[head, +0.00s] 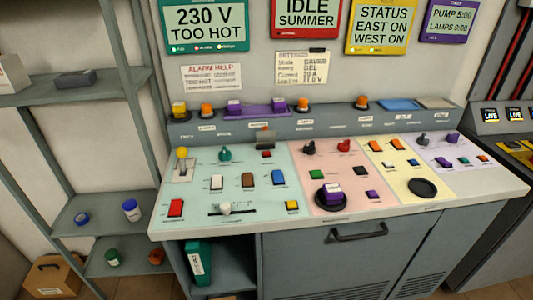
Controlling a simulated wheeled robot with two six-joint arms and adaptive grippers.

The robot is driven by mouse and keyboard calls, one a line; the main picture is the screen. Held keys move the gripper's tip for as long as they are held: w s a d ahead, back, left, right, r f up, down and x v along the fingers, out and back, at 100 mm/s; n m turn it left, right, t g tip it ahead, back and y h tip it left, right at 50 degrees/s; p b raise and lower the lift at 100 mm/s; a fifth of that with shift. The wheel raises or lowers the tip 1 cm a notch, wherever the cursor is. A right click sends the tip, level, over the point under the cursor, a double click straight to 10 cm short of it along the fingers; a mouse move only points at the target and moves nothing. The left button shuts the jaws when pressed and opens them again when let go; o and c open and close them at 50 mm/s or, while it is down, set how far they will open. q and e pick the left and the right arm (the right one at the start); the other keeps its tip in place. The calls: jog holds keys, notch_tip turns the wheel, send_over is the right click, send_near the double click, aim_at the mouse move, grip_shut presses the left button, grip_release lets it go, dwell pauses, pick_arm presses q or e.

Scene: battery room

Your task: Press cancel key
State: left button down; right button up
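The sloped console (400,215) fills the middle of the head view. I cannot read the small key labels, so I cannot tell which key is cancel. On its teal left panel are a red key (176,208), a white key (216,182), a brown key (248,180), a blue key (278,177) and a yellow key (292,205). The pink panel has a green key (317,174), a black key (361,170) and a purple key (374,195). Orange keys (375,146) sit on the yellow panel. Neither gripper is in view.
A white-knobbed slider (225,208), a yellow-topped lever (181,154) and a teal knob (225,154) stand among the keys. A purple block (331,190) rests on a black round base. A grey shelf rack (88,210) stands left, a second console (505,128) right.

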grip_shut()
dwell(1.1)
